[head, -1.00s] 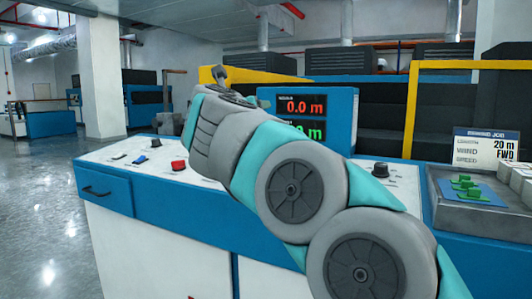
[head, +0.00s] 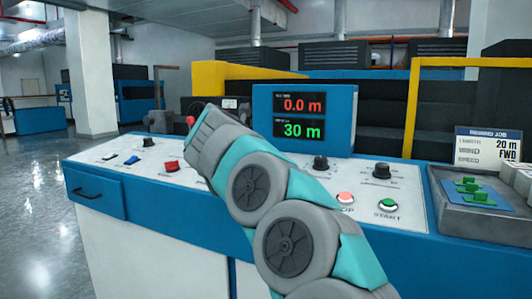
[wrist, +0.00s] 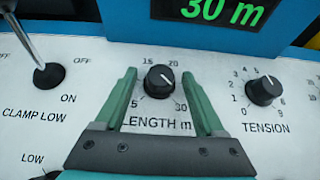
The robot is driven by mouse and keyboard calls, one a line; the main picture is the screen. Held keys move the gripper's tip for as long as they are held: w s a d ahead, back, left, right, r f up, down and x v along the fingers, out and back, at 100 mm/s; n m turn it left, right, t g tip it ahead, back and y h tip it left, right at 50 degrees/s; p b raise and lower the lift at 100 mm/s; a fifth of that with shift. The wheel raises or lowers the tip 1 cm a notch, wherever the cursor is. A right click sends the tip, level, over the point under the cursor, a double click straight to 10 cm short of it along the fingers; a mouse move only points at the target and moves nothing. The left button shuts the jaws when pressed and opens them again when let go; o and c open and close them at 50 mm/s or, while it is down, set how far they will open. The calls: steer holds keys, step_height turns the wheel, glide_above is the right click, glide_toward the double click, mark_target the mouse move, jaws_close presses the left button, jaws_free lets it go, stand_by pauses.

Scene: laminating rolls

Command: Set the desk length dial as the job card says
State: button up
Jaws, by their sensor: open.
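The length dial (wrist: 160,78) is a black knob with a pale pointer mark, on a scale running from 5 to 30. It shows in the wrist view and is hidden behind my arm in the head view. My gripper (wrist: 164,78) is open, its green fingers either side of the dial; contact cannot be told. The pointer's exact setting is hard to read. The desk display (head: 303,116) reads 0.0 m in red above 30 m in green.
The tension dial (wrist: 265,90) is close on the right. A clamp toggle (wrist: 48,74) stands on the left. Further right are another knob (head: 381,170), a red button (head: 345,198) and a green start button (head: 388,204). A grey tray (head: 470,205) holds green pieces.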

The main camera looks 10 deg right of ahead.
steer(key=shift+w+d, duration=0.1)
steer(key=shift+w, duration=0.05)
steer(key=shift+c, duration=0.2)
jaws_close()
stand_by(0.4)
